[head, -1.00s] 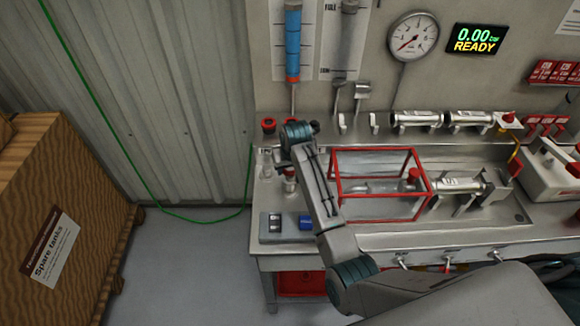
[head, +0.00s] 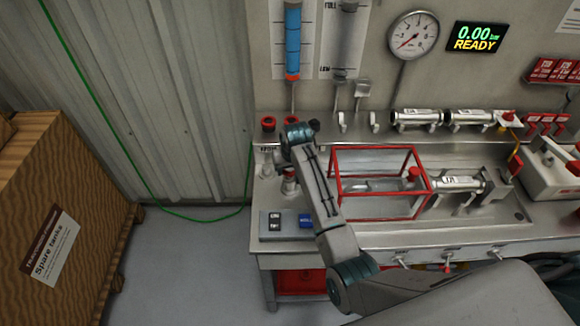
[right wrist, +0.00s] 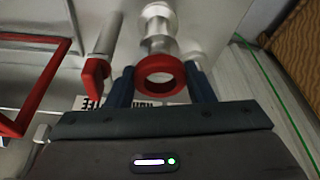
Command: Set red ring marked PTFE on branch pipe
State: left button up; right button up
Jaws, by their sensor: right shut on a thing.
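My right gripper (right wrist: 162,88) is shut on a red ring (right wrist: 160,76), held between its two blue fingers in the right wrist view. A silver stepped pipe (right wrist: 157,22), which looks like the branch pipe, stands right beyond the ring and is nearly in line with it. I cannot tell whether the ring touches it. No PTFE mark is readable on the ring. In the head view my right wrist hangs over the bench's left end and mostly hides the gripper. A silver fitting (head: 289,186) shows just beside it. My left gripper is not in view.
A red frame cage (head: 378,218) stands right of my arm, around a pipe rig. A red-ended rod (right wrist: 92,78) is close left of the ring in the wrist view. A switch box (head: 286,224) sits at the bench front. Wooden crate (head: 75,200) at left.

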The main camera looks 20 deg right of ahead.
jog(key=shift+f, duration=0.6)
jog(key=shift+f, duration=0.35)
jog(key=shift+f, duration=0.3)
jog(key=shift+f, duration=0.4)
dwell(0.8)
jog(key=o, duration=0.9)
jog(key=shift+a, duration=0.15)
jog(key=shift+c, duration=0.5)
jog(key=o, duration=0.5)
jog(key=shift+r, duration=0.1)
jog(key=shift+w, duration=0.1)
